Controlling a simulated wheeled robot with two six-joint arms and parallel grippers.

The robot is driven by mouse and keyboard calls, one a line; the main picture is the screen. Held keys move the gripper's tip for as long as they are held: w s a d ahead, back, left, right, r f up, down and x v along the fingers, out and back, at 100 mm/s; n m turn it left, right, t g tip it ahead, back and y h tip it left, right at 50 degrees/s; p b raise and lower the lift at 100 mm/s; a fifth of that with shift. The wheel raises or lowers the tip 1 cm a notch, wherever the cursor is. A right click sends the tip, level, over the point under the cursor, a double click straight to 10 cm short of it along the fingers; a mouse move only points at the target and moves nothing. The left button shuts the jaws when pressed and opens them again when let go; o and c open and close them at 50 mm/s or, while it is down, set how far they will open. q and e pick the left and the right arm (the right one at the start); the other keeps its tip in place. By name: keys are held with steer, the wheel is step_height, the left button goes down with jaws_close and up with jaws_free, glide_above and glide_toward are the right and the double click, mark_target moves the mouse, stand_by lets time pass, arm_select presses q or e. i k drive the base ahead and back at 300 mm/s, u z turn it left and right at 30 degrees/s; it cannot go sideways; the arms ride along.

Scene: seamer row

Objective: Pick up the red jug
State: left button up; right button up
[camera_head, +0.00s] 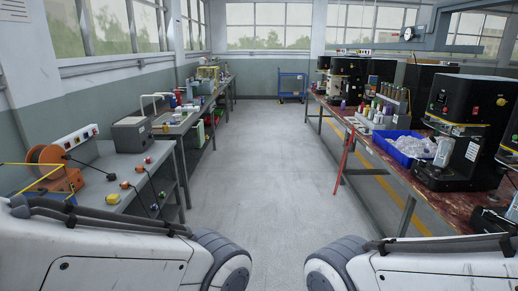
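A small red object (178,97) stands on the left-hand bench, toward its far part, among other small items. It is too small to tell for sure whether it is the red jug. No other red jug can be made out. Parts of my two arms show at the bottom left and bottom right corners. Neither gripper's fingers are in the picture, and both arms are far from the red object.
The left bench (108,163) carries an orange reel (58,172) and a grey box (131,135). The right bench (378,165) holds black machines (462,115) and a blue crate (408,150). A blue cart (292,87) stands behind the clear aisle.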

mark_target(196, 101)
steer(key=z, duration=0.15)
steer(key=i, duration=1.9)
steer(key=z, duration=0.15)
steer(key=i, duration=3.95)
steer(key=u, duration=0.3)
steer(key=i, duration=1.95)
steer(key=u, duration=1.4)
steer(key=i, duration=1.6)
steer(key=u, duration=1.35)
steer(key=i, duration=0.85)
steer(key=u, duration=0.2)
